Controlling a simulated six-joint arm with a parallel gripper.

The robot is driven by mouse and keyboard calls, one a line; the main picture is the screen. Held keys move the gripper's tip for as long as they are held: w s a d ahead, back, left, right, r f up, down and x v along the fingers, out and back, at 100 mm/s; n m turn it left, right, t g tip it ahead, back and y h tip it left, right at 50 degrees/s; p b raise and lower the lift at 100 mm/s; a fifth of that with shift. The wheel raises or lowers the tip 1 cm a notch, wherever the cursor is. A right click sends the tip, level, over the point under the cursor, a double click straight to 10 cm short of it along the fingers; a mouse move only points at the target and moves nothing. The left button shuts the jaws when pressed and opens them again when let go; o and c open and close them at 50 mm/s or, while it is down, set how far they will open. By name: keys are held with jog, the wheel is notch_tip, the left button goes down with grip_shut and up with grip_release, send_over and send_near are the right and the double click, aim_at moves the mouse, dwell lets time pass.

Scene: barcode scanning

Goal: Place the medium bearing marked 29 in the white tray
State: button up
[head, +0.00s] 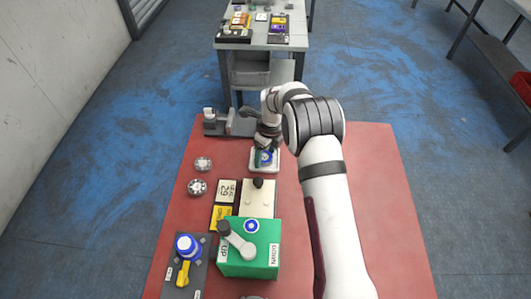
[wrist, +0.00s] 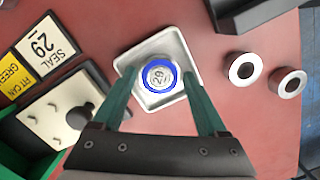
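The bearing marked 29 (wrist: 158,79) has a blue ring and a silver face with the number showing. It lies inside the white tray (wrist: 190,52).
Two silver rings (wrist: 242,67) (wrist: 290,82) lie near the tray. A "SEAL 29" card (wrist: 43,45) and a cream plate with a black knob (wrist: 80,116) are beside it. A green box with a lever (head: 255,255) stands nearer the front. A grey device (head: 228,123) is behind.

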aim_at(269, 159)
notch_tip(269, 159, up, 12)
jog(key=d, duration=0.1)
jog(key=s+d+r+n, duration=0.3)
jog(key=s+r+n, duration=0.15)
jog(key=s, duration=0.25)
jog(key=s+d+r+n, duration=0.3)
jog(key=s+r, duration=0.3)
jog(key=s, duration=0.1)
jog(key=s+d+n, duration=0.1)
jog(key=s+n, duration=0.5)
jog(key=s, duration=0.5)
jog(key=s+d+f+n+g, duration=0.1)
jog(key=s+n, duration=0.4)
jog(key=s, duration=0.7)
jog(key=shift+s+d+f+n+y, duration=0.3)
jog(key=shift+d+n, duration=0.05)
jog(key=shift+d, duration=0.35)
